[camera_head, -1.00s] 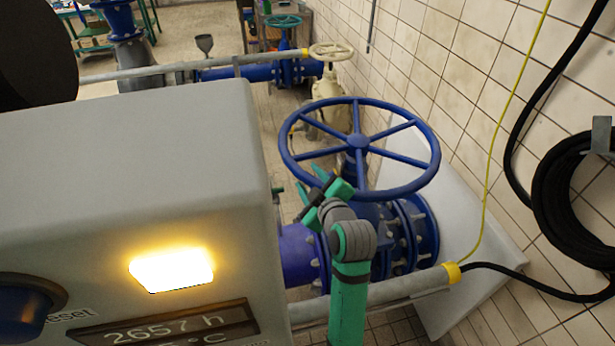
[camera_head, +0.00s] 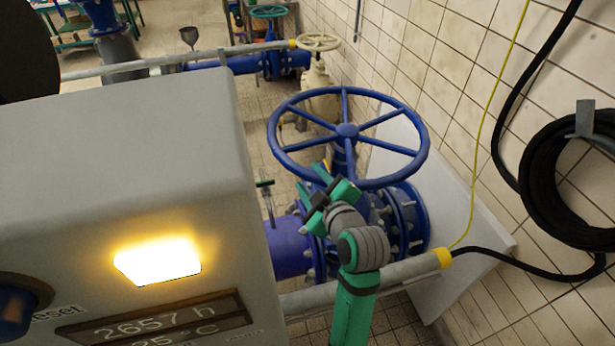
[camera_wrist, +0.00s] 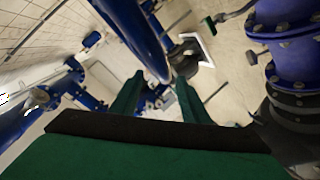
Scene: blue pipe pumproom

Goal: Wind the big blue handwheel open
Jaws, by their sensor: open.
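The big blue handwheel (camera_head: 347,131) lies nearly level on its blue valve, right of centre in the head view. Its rim and several spokes are in plain sight. My gripper (camera_head: 322,175) is at the near left part of the rim, and its green fingers overlap the rim in the picture. In the wrist view my gripper (camera_wrist: 157,92) has its two green fingers spread apart. A blue bar, probably the rim (camera_wrist: 140,38), runs down toward the gap between them. I cannot tell whether the fingers touch it.
A grey cabinet (camera_head: 120,170) with a lit yellow lamp fills the left front. A grey rail (camera_head: 400,270) passes before the valve. A black hose coil (camera_head: 570,190) hangs on the right wall. A cream handwheel (camera_head: 318,42) and a teal one (camera_head: 268,12) stand behind.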

